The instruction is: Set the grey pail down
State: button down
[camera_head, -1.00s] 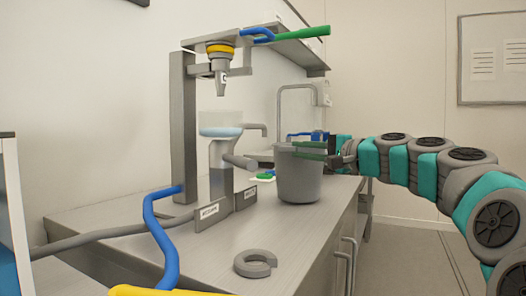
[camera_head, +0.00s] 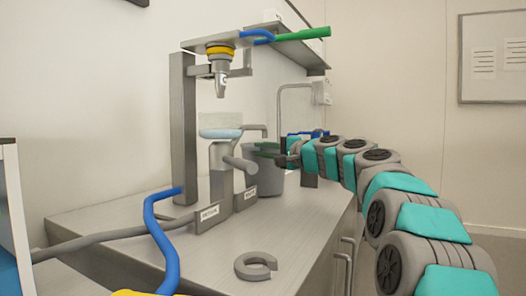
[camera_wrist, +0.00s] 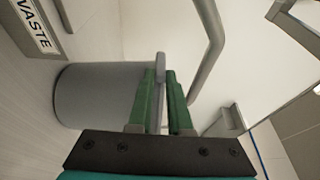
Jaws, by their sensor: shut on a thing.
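The grey pail (camera_head: 268,178) is at the back of the steel counter, partly hidden behind the filling machine's waste pipe in the head view. In the wrist view the pail (camera_wrist: 95,95) fills the left middle. My gripper (camera_head: 268,152) has its green fingers at the pail's rim. In the wrist view the gripper (camera_wrist: 165,95) is shut on the rim, one finger on each side of the pail wall. The pail looks upright in the head view. I cannot tell whether its base touches the counter.
The filling machine (camera_head: 184,130) stands left of the pail, with labelled plates at its foot; one reads WASTE in the wrist view (camera_wrist: 38,28). A grey C-shaped ring (camera_head: 255,266) lies on the front of the counter (camera_head: 290,225). The counter's middle right is clear.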

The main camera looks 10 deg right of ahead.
jog(key=shift+f, duration=0.1)
jog(key=shift+f, duration=0.1)
jog(key=c, duration=0.8)
grip_release()
jog(key=shift+c, duration=0.2)
jog(key=v, duration=1.2)
jog(key=shift+d, duration=0.1)
